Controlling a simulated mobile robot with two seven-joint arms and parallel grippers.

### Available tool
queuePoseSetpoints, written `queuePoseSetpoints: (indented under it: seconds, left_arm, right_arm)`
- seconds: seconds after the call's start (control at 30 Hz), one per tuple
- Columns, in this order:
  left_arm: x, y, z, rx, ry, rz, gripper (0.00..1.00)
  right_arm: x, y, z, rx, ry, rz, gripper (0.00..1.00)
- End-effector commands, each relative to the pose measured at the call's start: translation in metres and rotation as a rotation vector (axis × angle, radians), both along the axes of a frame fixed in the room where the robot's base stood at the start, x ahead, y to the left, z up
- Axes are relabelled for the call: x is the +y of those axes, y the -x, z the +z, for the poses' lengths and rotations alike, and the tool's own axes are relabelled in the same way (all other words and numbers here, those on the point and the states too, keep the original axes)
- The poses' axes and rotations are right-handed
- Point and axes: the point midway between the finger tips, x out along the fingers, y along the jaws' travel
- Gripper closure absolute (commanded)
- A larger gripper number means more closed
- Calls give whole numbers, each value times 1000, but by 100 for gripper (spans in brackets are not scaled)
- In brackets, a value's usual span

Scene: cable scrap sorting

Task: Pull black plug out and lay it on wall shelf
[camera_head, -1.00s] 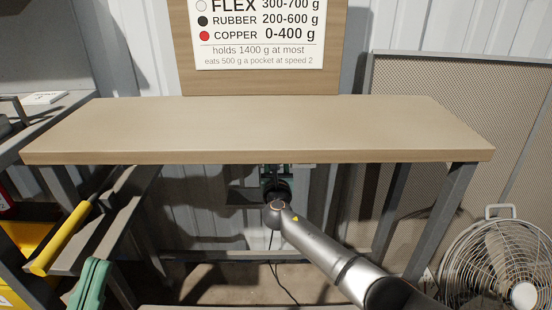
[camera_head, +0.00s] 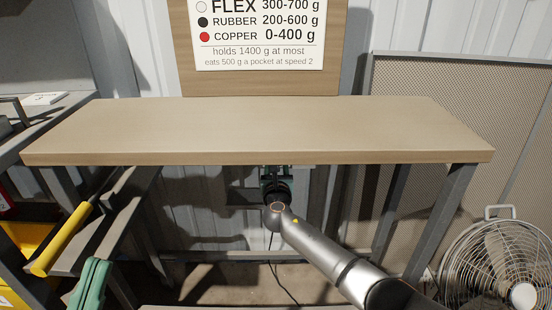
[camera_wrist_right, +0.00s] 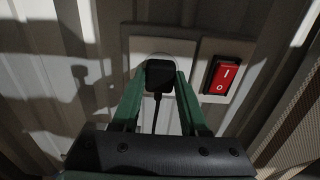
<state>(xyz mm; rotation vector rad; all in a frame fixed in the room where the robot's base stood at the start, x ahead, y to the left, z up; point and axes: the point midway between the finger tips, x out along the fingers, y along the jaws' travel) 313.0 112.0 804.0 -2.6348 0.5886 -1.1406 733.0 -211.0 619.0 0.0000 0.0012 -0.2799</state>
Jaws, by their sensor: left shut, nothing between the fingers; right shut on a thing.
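The black plug (camera_wrist_right: 158,75) sits at a white socket plate (camera_wrist_right: 137,47) on the wall, its cord hanging down, in the right wrist view. My right gripper (camera_wrist_right: 158,82) has its green fingers shut on the plug, one on each side. In the head view my right gripper (camera_head: 275,178) is just below the front edge of the wooden wall shelf (camera_head: 260,125), partly hidden by its own wrist. The shelf top is bare. My left gripper (camera_head: 97,264) shows as green fingers at the lower left, shut and empty, away from the plug.
A red rocker switch (camera_wrist_right: 222,77) is right of the socket. The shelf's front edge overhangs my right gripper, with grey supports (camera_head: 440,215) at its right. A fan (camera_head: 500,265) stands lower right. A yellow-handled tool (camera_head: 62,238) lies at left.

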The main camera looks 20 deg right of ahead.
Motion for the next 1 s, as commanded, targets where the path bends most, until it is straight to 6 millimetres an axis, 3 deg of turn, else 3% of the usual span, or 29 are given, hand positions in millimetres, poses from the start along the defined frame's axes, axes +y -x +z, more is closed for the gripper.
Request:
queuePoseSetpoints:
  seconds: [1.0]
  left_arm:
    - [0, 0, 41, -2, 3, 0, 100]
  right_arm:
    - [11, 39, 2, -1, 1, 0, 100]
